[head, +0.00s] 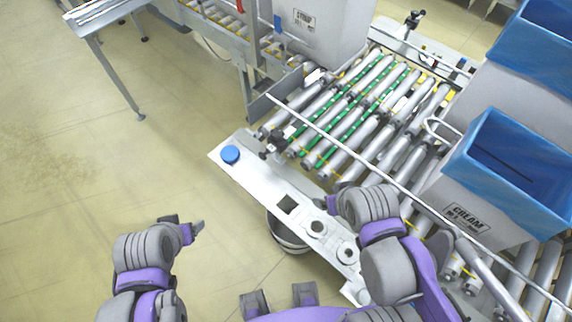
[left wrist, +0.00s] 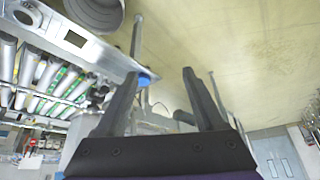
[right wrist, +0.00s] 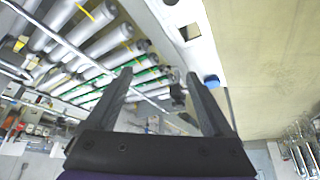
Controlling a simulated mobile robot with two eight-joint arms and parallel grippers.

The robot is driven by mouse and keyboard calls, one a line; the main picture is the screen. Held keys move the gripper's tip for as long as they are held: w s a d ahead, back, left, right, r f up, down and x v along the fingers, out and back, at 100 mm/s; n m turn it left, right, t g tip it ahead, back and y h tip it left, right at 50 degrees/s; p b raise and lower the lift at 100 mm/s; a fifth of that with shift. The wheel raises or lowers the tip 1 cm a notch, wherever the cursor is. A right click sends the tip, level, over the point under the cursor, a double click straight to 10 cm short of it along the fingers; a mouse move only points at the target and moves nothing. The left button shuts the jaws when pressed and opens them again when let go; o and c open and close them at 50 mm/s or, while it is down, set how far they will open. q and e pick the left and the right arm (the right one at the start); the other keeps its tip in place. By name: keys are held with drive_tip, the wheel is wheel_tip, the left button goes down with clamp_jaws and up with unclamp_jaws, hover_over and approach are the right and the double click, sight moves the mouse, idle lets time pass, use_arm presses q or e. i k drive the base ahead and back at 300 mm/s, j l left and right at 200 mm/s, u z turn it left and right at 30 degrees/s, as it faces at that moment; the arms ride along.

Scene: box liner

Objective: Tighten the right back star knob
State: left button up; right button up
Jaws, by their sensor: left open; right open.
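Dark knob-like fittings (head: 272,145) sit at the near-left corner of the roller conveyor. Other dark fittings stand on its far side, one at the top (head: 413,19) and one farther right (head: 461,64). They are too small to tell which is the right back star knob or how tight any is. My left gripper (head: 184,226) is open and empty over the floor, left of the conveyor; its fingers also show in the left wrist view (left wrist: 160,72).
A metal panel with a blue button (head: 230,154) runs along the conveyor's near side. A guide rail (head: 340,145) crosses the rollers (head: 370,110). The floor at left is free.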

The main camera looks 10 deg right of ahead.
sight(277, 134)
drive_tip(key=k+l+z, duration=0.1)
drive_tip(key=z, duration=2.2)
drive_tip(key=u, duration=2.05)
drive_tip(key=i+j, duration=0.35)
drive_tip(key=j, duration=0.15)
